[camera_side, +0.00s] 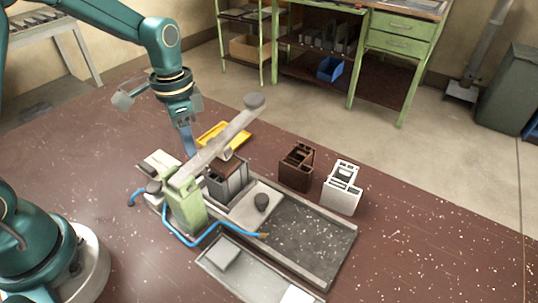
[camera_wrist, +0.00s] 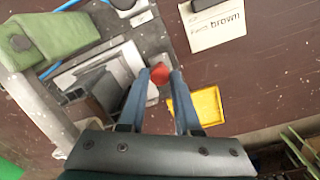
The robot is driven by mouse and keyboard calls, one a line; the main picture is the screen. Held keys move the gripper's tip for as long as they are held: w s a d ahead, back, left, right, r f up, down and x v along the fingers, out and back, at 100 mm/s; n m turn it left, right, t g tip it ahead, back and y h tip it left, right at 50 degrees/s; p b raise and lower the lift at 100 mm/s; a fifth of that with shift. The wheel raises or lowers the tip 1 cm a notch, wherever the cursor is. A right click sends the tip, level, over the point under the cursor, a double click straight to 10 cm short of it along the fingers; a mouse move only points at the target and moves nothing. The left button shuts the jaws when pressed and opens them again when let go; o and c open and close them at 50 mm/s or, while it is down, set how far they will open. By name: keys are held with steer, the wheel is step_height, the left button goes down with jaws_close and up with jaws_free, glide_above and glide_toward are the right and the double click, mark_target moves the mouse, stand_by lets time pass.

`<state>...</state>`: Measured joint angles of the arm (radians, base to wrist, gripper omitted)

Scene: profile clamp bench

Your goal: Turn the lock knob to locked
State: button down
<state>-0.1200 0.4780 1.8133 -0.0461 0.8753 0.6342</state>
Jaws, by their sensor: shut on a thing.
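My gripper (camera_wrist: 160,76) points down at the bench fixture, and in the side view its blue fingers (camera_side: 188,142) reach down behind the clamp lever. In the wrist view a small red piece, apparently the lock knob (camera_wrist: 158,74), sits between the fingertips, and the fingers are shut on it. The knob's turn position cannot be read. In the side view the knob is hidden. The pale clamp lever (camera_side: 215,145) slopes up to a round grey end from a green post (camera_side: 187,208).
A yellow tray (camera_side: 222,136) lies behind the fixture. A brown profile (camera_side: 296,167) and a white profile (camera_side: 342,187) stand at right. A card reading "brown" (camera_wrist: 216,27) lies nearby.

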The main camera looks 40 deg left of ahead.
steer(key=c, duration=0.6)
jaws_free()
steer(key=shift+r, duration=0.15)
steer(key=shift+a+r, duration=0.1)
steer(key=shift+r, duration=2.35)
